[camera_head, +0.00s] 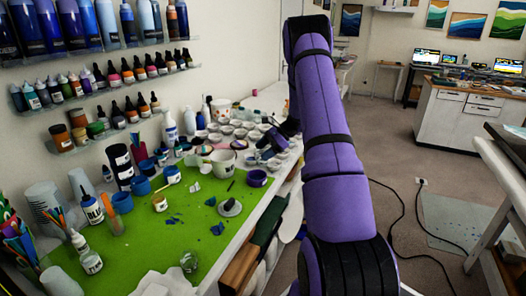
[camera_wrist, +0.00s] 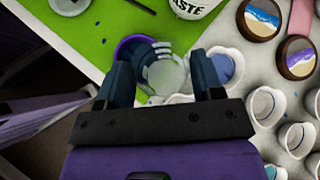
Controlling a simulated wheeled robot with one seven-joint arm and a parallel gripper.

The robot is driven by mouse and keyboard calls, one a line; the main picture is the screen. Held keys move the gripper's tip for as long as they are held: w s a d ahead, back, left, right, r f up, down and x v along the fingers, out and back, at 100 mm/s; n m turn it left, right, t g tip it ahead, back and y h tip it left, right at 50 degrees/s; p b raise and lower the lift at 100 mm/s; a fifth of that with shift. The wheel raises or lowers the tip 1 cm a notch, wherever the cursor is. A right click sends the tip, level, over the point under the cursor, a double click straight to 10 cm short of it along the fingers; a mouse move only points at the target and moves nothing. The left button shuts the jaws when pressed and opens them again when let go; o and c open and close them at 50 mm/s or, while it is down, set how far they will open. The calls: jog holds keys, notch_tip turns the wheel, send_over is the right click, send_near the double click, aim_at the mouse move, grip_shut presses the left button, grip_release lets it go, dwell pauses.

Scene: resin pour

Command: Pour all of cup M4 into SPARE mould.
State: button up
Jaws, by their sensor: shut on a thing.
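My gripper (camera_wrist: 164,80) is shut on a clear cup (camera_wrist: 166,72) with pale markings. The cup sits between the two dark fingers. No M4 label can be read on it, and I cannot tell its tilt or how full it is. In the head view my gripper (camera_head: 268,148) is over the far end of the bench, partly hidden by my arm. No SPARE label is readable.
A purple-rimmed pot (camera_wrist: 130,45) is just beyond the cup, on the green mat (camera_wrist: 62,38). A white tub marked WASTE (camera_wrist: 194,8) stands further off. Round wave-picture pieces (camera_wrist: 262,18) lie at right. Bottles, cups and dark blobs crowd the mat (camera_head: 225,240).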

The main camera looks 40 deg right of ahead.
aim_at(259, 163)
jog(key=a+h, duration=0.1)
jog(key=n+h, duration=0.1)
jog(key=h, duration=0.1)
jog(key=shift+s+a+t, duration=0.3)
jog(key=shift+a, duration=0.05)
jog(key=shift+s+a+f+n+t+h, duration=0.1)
jog(key=shift+a+f+n+t+h, duration=0.1)
jog(key=shift+n+h, duration=0.25)
jog(key=shift+s+a+f+n+t+h, duration=0.15)
jog(key=shift+n+h, duration=0.1)
jog(key=shift+h, duration=0.4)
jog(key=shift+a+f+n+t+h, duration=0.25)
jog(key=shift+n+t+h, duration=0.1)
jog(key=shift+h, duration=0.45)
jog(key=shift+a+f+h, duration=0.2)
jog(key=shift+f+h, duration=0.1)
jog(key=shift+h, duration=0.3)
jog(key=shift+s+a+f+n+t+h, duration=0.15)
jog(key=shift+a+f+n+t+h, duration=0.15)
jog(key=shift+f+n+t+h, duration=0.3)
jog(key=shift+s+a+f+n+h, duration=0.1)
jog(key=shift+a+f+n+h, duration=0.2)
jog(key=shift+h, duration=0.4)
jog(key=shift+t, duration=0.3)
jog(key=shift+s+a+f+n+t+h, duration=0.1)
jog(key=shift+a+f+n+t+h, duration=0.2)
jog(key=shift+h, duration=0.5)
